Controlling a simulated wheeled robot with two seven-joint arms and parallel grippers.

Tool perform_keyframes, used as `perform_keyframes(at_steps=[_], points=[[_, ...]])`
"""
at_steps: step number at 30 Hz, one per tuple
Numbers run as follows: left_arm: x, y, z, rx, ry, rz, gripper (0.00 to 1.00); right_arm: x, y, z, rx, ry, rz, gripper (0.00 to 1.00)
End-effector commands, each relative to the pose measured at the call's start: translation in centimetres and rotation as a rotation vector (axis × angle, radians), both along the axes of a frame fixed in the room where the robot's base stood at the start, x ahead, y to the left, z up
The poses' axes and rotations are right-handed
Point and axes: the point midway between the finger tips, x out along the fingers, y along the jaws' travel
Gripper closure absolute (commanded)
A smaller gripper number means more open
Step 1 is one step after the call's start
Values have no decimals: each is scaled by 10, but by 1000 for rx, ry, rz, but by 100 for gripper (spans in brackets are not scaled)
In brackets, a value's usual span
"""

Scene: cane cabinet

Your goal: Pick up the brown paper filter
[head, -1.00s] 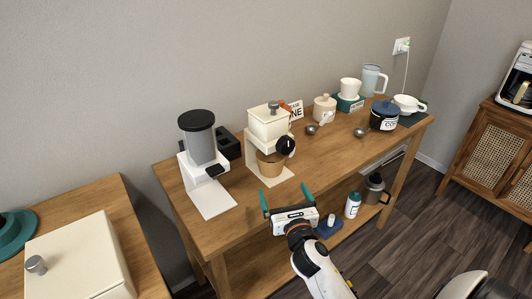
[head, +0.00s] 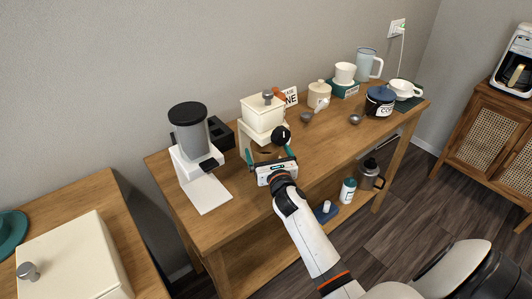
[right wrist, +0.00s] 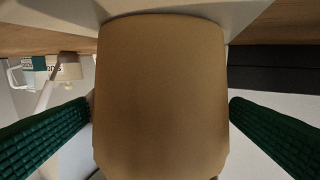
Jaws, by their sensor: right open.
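The brown paper filter (right wrist: 160,95) fills the middle of the right wrist view, a smooth tan shape. In the head view, only part of the filter (head: 264,153) shows, under the cream grinder-like machine (head: 262,116) and behind my right gripper (head: 269,157). The right gripper is open, with its green fingers on either side of the filter. In the right wrist view a gap shows at the right finger; the left finger's tip is close to the filter's edge, and I cannot tell whether it touches. My left gripper is not in view.
A white grinder with a dark hopper (head: 190,130) stands left on the wooden table (head: 325,140). Right of the filter are a cream jar (head: 319,95), a small metal scoop (head: 355,119) and a dark-blue-lidded pot (head: 380,101). A bottle (head: 348,190) stands on the lower shelf.

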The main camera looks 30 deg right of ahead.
Motion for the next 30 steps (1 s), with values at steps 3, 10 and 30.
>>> perform_keyframes(at_steps=[3, 10, 30], points=[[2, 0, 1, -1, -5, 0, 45, 16, -5, 0, 2, 0, 0, 0], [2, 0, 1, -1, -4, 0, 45, 21, -6, 0, 0, 1, 1, 0], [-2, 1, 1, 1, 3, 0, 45, 21, -7, 0, 0, 1, 1, 46]])
